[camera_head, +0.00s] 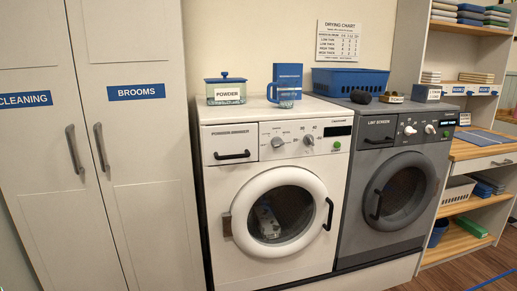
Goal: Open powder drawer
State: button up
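The powder drawer (229,143) is at the upper left of the front of the white washing machine (211,190). It looks shut, with its face level with the machine's front panel. It carries a small dark label along its top and a black bar handle (232,155) across its lower part. To its right are a round dial (277,142) and the rest of the control panel. My gripper is not in this view.
A grey dryer (350,205) stands right of the washer. Tall cupboards (140,200) are at left, shelves at right. The space before the drawer looks clear.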

aim_at(228, 143)
jog(key=i+z, duration=0.45)
jog(key=i+j+z, duration=0.15)
jog(key=i+z, duration=0.25)
jog(key=i+l+z, duration=0.1)
jog(key=i+z, duration=0.8)
jog(key=i+l+u, duration=0.25)
jog(key=i, duration=0.2)
jog(key=i+l+u, duration=0.3)
jog(key=i, duration=0.2)
jog(key=i+u, duration=0.1)
jog(key=u, duration=0.4)
jog(key=i+l+u, duration=0.1)
jog(key=u, duration=0.35)
jog(key=l+u, duration=0.2)
jog(key=u, duration=0.3)
jog(key=i+l+u, duration=0.1)
jog(key=u, duration=0.4)
jog(key=l+u, duration=0.25)
jog(key=u, duration=0.25)
jog(key=l+u, duration=0.2)
jog(key=u, duration=0.15)
jog(key=l+u, duration=0.2)
jog(key=u, duration=0.15)
jog(key=l+u, duration=0.2)
jog(key=u, duration=0.2)
jog(key=i, duration=0.05)
